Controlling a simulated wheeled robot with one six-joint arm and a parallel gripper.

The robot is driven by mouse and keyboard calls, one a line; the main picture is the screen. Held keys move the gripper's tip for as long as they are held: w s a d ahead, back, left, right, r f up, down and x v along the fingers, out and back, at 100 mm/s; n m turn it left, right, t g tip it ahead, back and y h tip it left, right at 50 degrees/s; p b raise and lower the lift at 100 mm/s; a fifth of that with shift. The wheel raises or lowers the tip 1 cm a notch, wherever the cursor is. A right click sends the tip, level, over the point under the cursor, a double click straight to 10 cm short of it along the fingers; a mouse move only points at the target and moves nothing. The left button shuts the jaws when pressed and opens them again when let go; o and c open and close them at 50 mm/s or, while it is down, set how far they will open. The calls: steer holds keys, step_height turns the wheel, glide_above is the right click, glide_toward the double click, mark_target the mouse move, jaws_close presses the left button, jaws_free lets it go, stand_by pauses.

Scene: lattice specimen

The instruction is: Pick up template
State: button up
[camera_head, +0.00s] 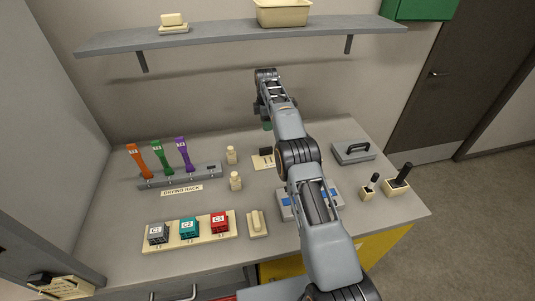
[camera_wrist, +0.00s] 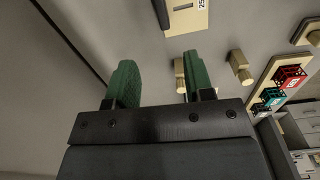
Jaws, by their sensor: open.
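My gripper (camera_wrist: 155,85) is open, with two green fingers and nothing between them in the wrist view. In the head view my gripper (camera_head: 267,124) is above the back of the counter, its fingers mostly hidden by my arm. No item is readably labelled as the template, so I cannot tell which one it is. A grey plate with a dark handle (camera_head: 353,151) lies at the back right. A beige board with a black piece (camera_head: 263,161) lies near the back middle; it also shows at the top of the wrist view (camera_wrist: 188,17).
Orange, green and purple tools stand in a drying rack (camera_head: 180,177). Cubes C1, C2 and C3 sit on a beige tray (camera_head: 190,237) beside a beige block (camera_head: 257,223). Two small bottles (camera_head: 235,181) stand mid-counter. A shelf (camera_head: 235,37) overhangs the back. My arm partly hides a blue-marked grey item (camera_head: 286,204).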

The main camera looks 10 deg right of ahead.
steer(key=b, duration=0.4)
glide_above(266, 148)
steer(key=shift+n, duration=0.4)
step_height(266, 148, down, 9)
steer(key=shift+w+d+r, duration=0.1)
steer(key=shift+w+d, duration=0.05)
steer(key=shift+f+p, duration=0.7)
steer(key=shift+f, duration=2.5)
steer(key=shift+c, duration=0.3)
jaws_close()
